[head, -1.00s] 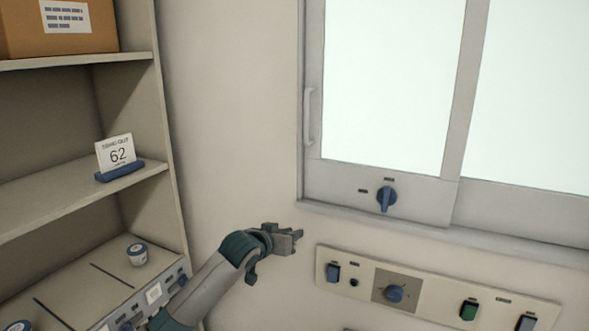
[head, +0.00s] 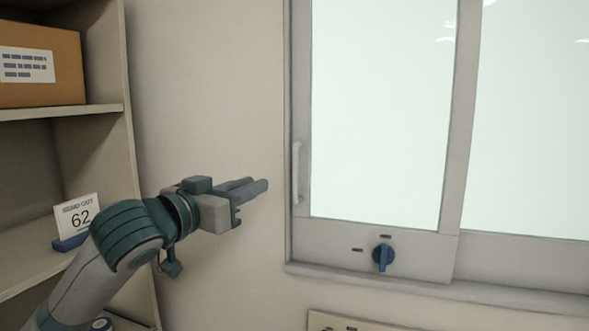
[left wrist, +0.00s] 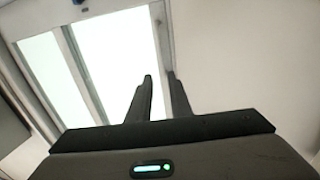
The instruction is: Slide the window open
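The window's sliding pane (head: 385,110) has a pale grey frame and bright frosted glass. A slim vertical handle (head: 296,172) is on its left stile. A blue knob (head: 383,257) on the bottom rail stands about upright, near the upper of two small dark labels. My left gripper (head: 262,190) is left of the handle, apart from it, its fingers pointing right. In the left wrist view the two fingers (left wrist: 159,75) show a narrow gap with nothing between them; the glass (left wrist: 115,60) is beyond. My right gripper is out of view.
A wall control panel (head: 345,322) shows at the bottom edge. The bare wall between shelf and window is free.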

